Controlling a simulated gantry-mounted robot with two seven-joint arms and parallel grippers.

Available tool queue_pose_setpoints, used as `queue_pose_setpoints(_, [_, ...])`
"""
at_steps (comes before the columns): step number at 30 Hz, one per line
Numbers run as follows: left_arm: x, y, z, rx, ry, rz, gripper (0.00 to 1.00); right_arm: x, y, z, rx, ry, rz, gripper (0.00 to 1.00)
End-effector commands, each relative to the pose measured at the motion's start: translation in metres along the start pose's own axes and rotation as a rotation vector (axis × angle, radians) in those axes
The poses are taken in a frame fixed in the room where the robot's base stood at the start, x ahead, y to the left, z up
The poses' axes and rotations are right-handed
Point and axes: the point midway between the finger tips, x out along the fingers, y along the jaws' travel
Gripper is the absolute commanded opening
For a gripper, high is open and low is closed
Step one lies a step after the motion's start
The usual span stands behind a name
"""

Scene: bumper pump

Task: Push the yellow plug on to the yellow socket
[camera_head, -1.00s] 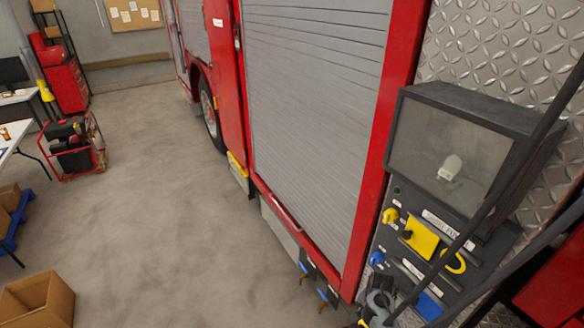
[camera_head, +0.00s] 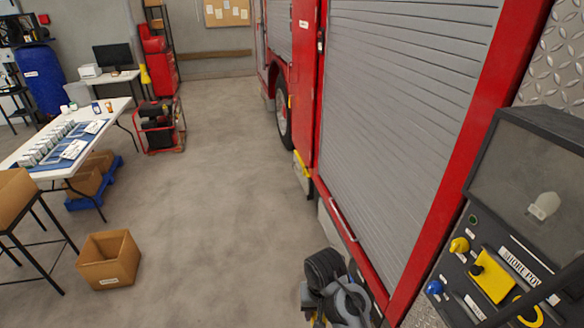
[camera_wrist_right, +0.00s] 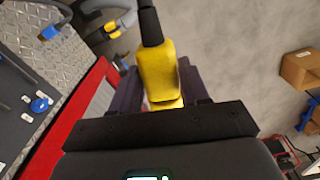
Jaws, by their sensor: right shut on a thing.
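In the right wrist view a yellow plug (camera_wrist_right: 157,72) with a black cable end stands between the dark jaws of my right gripper (camera_wrist_right: 160,88), which is shut on it. In the head view a grey and black arm end (camera_head: 338,295) of mine is at the bottom centre, left of the panel; a bit of yellow shows below it. The dark control panel (camera_head: 455,272) at lower right carries a yellow flap (camera_head: 492,277) and a yellow ring (camera_head: 527,312), partly cut off. I cannot tell which is the yellow socket. My left gripper is not identifiable.
The red fire truck with its grey shutter (camera_head: 400,100) stands beside the arm. A yellow knob (camera_head: 459,245) and blue knob (camera_head: 434,287) are on the panel. A cardboard box (camera_head: 108,260) is on the floor at left. The floor between is clear.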

Motion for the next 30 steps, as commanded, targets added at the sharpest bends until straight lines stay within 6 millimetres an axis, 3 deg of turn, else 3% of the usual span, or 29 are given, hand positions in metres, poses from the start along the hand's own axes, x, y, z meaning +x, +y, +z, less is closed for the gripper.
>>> queue_pose_setpoints(17, [0.000,0.000,0.000,0.000,0.000,0.000,0.55,0.001,0.003,0.003,0.018,0.000,-0.001,0.18])
queue_pose_setpoints(26, [0.000,0.000,0.000,0.001,0.000,0.000,0.55,0.008,-0.002,-0.019,0.060,0.000,0.003,0.18])
queue_pose_setpoints(30, [0.000,0.000,0.000,0.002,0.000,-0.001,0.55,0.023,0.015,-0.034,0.156,-0.001,0.007,0.18])
